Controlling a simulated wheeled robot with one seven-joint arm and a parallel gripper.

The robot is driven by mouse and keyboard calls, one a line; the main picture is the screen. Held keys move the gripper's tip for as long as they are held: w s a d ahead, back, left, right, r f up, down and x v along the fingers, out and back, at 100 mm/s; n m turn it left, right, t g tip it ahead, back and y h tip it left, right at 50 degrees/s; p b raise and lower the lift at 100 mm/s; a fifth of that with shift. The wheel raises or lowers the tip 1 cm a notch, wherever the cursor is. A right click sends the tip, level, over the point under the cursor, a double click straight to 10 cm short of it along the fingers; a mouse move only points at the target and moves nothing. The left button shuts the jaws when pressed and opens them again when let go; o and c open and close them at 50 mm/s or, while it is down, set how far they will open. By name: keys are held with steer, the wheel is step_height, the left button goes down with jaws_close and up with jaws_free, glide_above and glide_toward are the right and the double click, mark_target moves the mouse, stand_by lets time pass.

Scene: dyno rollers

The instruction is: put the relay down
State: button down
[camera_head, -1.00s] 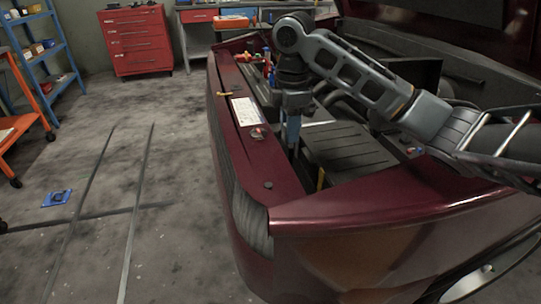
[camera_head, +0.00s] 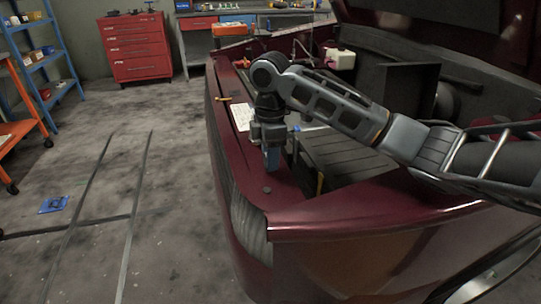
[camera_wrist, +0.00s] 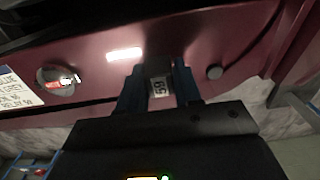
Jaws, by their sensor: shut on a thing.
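My gripper (camera_head: 272,160) points down over the maroon front panel (camera_head: 285,188) of the car. In the wrist view its two blue fingers (camera_wrist: 160,85) are shut on the relay (camera_wrist: 160,87), a small dark block with a pale label whose digits look like 59. The relay is over the panel between a round metal fitting and a black knob; I cannot tell whether it touches the panel. In the head view my gripper hides the relay.
A white printed label (camera_head: 243,116) lies on the panel and shows in the wrist view (camera_wrist: 14,88). The round metal fitting (camera_wrist: 58,80) has a red-orange part. The black knob (camera_wrist: 214,72) sits on the other side. The open engine bay (camera_head: 345,155) is behind.

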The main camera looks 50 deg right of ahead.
steer(key=shift+f, duration=0.15)
steer(key=c, duration=0.8)
jaws_free()
